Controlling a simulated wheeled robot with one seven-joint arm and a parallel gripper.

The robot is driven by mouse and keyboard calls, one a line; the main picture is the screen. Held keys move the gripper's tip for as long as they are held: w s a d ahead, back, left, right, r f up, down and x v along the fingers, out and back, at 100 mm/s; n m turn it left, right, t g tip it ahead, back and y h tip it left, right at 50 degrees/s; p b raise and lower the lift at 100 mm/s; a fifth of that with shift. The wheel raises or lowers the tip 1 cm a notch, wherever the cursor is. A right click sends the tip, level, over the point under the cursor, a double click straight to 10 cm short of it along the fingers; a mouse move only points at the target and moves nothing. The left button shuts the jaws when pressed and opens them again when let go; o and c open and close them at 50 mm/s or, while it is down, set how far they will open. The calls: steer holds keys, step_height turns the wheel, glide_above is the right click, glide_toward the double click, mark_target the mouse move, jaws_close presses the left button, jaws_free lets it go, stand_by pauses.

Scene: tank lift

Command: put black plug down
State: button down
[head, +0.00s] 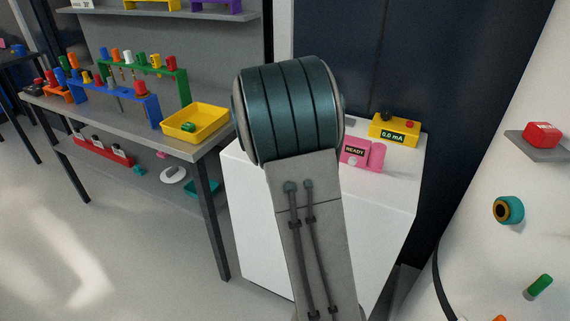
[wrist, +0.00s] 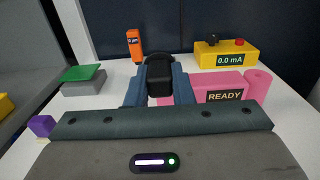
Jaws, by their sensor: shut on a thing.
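The black plug (wrist: 160,75) is held between the two fingers of my gripper (wrist: 160,84) in the wrist view. The fingers are shut on it. The plug appears above the white surface (wrist: 100,103), with a pink device reading READY (wrist: 212,90) behind and to its right. I cannot tell whether the plug touches anything below. In the head view my arm hides the gripper and the plug. The white cabinet (head: 400,179) and the pink device (head: 357,152) show to the right of my arm.
A yellow meter reading 0.0 mA (wrist: 227,55) stands at the back right. An orange block (wrist: 135,46) stands behind. A grey block with a green top (wrist: 84,78) and a purple block (wrist: 42,126) lie left. A yellow tray (head: 196,122) sits on the grey bench (head: 106,121).

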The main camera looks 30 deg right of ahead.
steer(key=shift+s+d+r, duration=0.15)
steer(key=shift+s+d, duration=0.05)
steer(key=shift+d, duration=0.25)
steer(key=w+a+f, duration=0.4)
steer(key=w+a, duration=0.1)
steer(key=w+a+f, duration=0.2)
steer(key=w+a, duration=0.1)
steer(key=shift+w+f, duration=0.1)
steer(key=shift+f, duration=0.25)
step_height(320, 180, down, 4)
steer(key=shift+f, duration=0.1)
steer(key=shift+f+b, duration=0.45)
steer(key=shift+f, duration=0.1)
steer(key=c, duration=1.3)
jaws_free()
steer(key=shift+o, duration=0.2)
steer(key=shift+r, duration=0.1)
